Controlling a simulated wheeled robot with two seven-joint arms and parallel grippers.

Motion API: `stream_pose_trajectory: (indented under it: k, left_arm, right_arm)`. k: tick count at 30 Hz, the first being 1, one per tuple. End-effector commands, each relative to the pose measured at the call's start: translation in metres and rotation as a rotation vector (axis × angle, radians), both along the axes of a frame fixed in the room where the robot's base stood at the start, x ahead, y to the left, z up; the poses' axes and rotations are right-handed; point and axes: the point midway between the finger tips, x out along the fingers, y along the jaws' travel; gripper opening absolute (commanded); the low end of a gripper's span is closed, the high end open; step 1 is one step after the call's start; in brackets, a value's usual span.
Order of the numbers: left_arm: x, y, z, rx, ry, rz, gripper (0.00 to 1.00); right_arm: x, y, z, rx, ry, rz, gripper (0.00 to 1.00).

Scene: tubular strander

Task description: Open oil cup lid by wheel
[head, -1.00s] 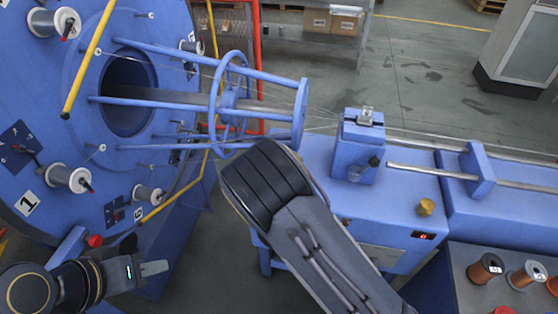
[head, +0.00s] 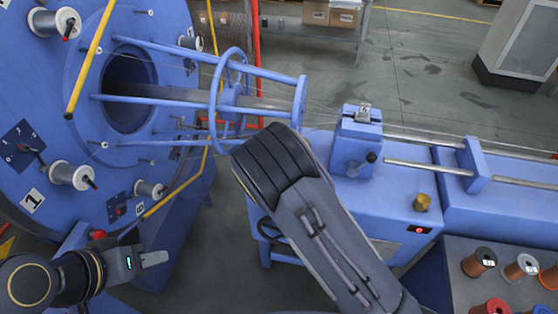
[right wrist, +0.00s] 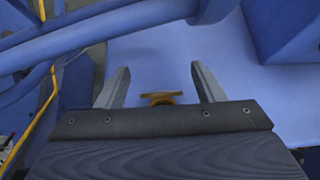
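In the right wrist view a small brass oil cup (right wrist: 160,98) with a flat top shows between the two grey fingers of my right gripper (right wrist: 160,88). The fingers are apart, with a gap on both sides of the cup. The palm edge hides its lower part. In the head view my right forearm hides that gripper. A dark handwheel (head: 268,229) shows partly beside the forearm. A second brass cap (head: 422,202) stands on the blue machine cabinet. My left gripper (head: 155,258) is at lower left, away from the cup; its finger gap cannot be made out.
The large blue strander disc (head: 40,120) with bobbins fills the left. Blue rods and a blue ring (head: 231,68) reach over the area near my right arm. A blue die block (head: 356,140) stands on the cabinet. A dark table (head: 460,285) with spools is at lower right.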

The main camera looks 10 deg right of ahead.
Motion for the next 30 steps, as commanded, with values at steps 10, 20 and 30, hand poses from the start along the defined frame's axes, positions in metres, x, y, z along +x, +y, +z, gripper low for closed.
stream_pose_trajectory:
  k: [10, 20, 30]
  left_arm:
    - [0.000, 0.000, -0.003, 0.000, 0.000, 0.000, 0.36]
    - [0.000, 0.000, -0.009, 0.000, 0.000, 0.000, 0.36]
    - [0.000, 0.000, -0.009, 0.000, 0.000, 0.000, 0.36]
  right_arm:
    - [-0.011, 0.005, 0.009, 0.000, -0.002, 0.002, 0.62]
    - [-0.052, 0.017, 0.040, 0.001, -0.001, 0.000, 0.62]
    - [-0.061, 0.020, 0.045, -0.001, 0.000, 0.001, 0.62]
